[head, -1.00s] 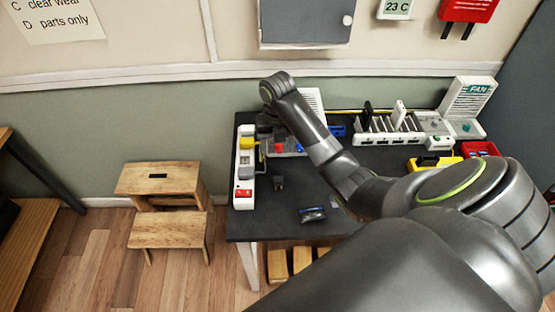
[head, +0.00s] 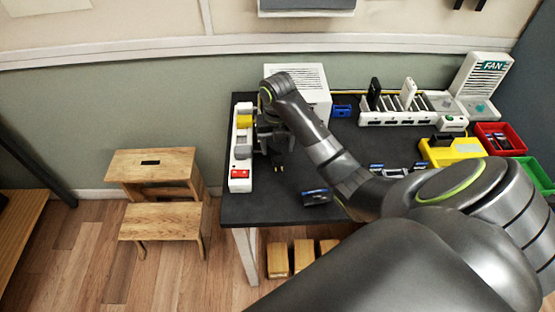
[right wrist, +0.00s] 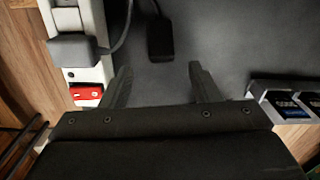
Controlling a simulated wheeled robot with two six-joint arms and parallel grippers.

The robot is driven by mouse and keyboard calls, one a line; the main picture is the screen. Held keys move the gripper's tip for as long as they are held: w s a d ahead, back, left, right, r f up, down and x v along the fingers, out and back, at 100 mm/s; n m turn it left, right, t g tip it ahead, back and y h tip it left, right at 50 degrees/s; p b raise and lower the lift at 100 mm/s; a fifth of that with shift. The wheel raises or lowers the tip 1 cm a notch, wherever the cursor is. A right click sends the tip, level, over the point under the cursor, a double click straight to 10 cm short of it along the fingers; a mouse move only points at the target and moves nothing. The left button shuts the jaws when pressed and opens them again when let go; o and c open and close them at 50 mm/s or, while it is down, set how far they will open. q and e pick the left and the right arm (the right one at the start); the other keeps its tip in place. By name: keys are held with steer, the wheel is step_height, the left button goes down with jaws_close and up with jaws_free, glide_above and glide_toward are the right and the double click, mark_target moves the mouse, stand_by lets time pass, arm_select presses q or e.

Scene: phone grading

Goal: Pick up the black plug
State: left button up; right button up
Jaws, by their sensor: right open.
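The black plug (head: 278,158) lies on the dark tabletop just right of the white power strip (head: 236,160), its metal prongs facing the front edge. In the right wrist view the plug (right wrist: 160,38) lies beyond the fingertips, roughly centred between them, with a cord leading away. My right gripper (right wrist: 160,72) is open and empty, above the table and apart from the plug. In the head view my right gripper (head: 269,138) hangs beneath the wrist, just behind the plug, its fingers hard to make out. My left gripper is not in view.
The strip carries a yellow plug (head: 244,121), a grey plug (head: 242,151) and a red switch (head: 239,174). A phone (head: 316,197) lies near the front edge. A white slotted rack (head: 400,118) and yellow bin (head: 455,152) stand right. Tabletop in front of the plug is clear.

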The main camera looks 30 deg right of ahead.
mark_target(278, 155)
steer(key=shift+d+f+b, duration=0.1)
steer(key=shift+f+b, duration=0.85)
steer(key=shift+f, duration=0.3)
step_height(278, 155, down, 2)
steer(key=shift+w+d+f+b, duration=0.1)
steer(key=shift+w+b, duration=0.05)
steer(key=shift+b, duration=0.7)
step_height(278, 155, down, 2)
steer(key=c, duration=1.2)
